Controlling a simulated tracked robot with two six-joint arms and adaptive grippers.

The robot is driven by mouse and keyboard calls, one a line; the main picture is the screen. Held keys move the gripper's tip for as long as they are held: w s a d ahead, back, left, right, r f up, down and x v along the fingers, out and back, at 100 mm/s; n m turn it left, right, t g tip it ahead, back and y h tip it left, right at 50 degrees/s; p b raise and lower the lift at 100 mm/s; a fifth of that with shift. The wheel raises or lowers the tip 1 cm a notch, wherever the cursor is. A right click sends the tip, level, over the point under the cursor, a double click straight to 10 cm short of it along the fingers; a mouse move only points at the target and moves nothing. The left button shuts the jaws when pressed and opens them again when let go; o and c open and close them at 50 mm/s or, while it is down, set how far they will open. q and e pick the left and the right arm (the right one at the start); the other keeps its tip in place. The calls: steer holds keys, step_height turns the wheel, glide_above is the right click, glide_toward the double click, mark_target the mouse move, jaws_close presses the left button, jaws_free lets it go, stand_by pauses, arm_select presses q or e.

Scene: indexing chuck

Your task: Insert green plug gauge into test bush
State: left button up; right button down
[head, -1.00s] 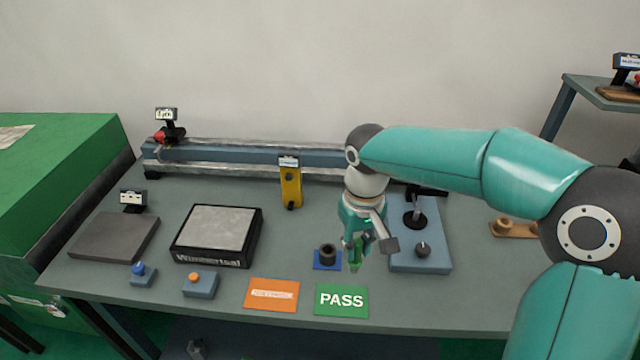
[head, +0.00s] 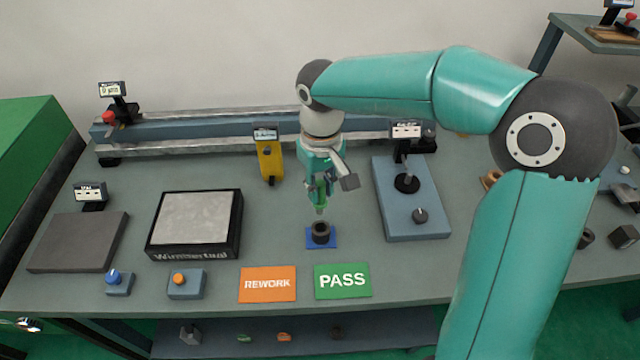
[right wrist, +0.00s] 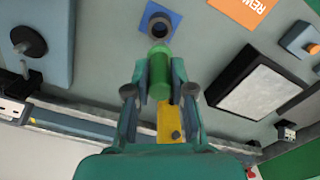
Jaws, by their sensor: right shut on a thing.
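The green plug gauge (head: 320,207) is held in my right gripper (head: 319,190), which is shut on it. The gauge points down, its lower end just above the dark test bush (head: 320,232). The bush stands upright on a blue pad (head: 312,244). In the right wrist view, the green gauge (right wrist: 159,68) sits between the fingers, with its tip close to the open bore of the bush (right wrist: 160,24). The gauge appears apart from the bush; exact alignment is hard to tell. My left gripper is not in view.
An orange REWORK card (head: 268,285) and a green PASS card (head: 342,281) lie in front of the bush. A blue-grey gauge stand (head: 408,205) stands right, a black-edged surface plate (head: 196,222) left. A yellow block (head: 269,160) stands behind.

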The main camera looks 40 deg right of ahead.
mark_target(322, 213)
steer(key=shift+s+f+b, duration=0.1)
steer(key=shift+f+b, duration=0.35)
steer(key=shift+f, duration=0.15)
steer(key=shift+f+b, duration=1.35)
steer(key=shift+f, duration=0.4)
steer(key=shift+f+b, duration=1.6)
steer(key=shift+f, duration=0.45)
stand_by(1.4)
steer(key=shift+r, duration=0.1)
stand_by(1.0)
steer(key=shift+r+p, duration=3.3)
steer(key=shift+r, duration=0.65)
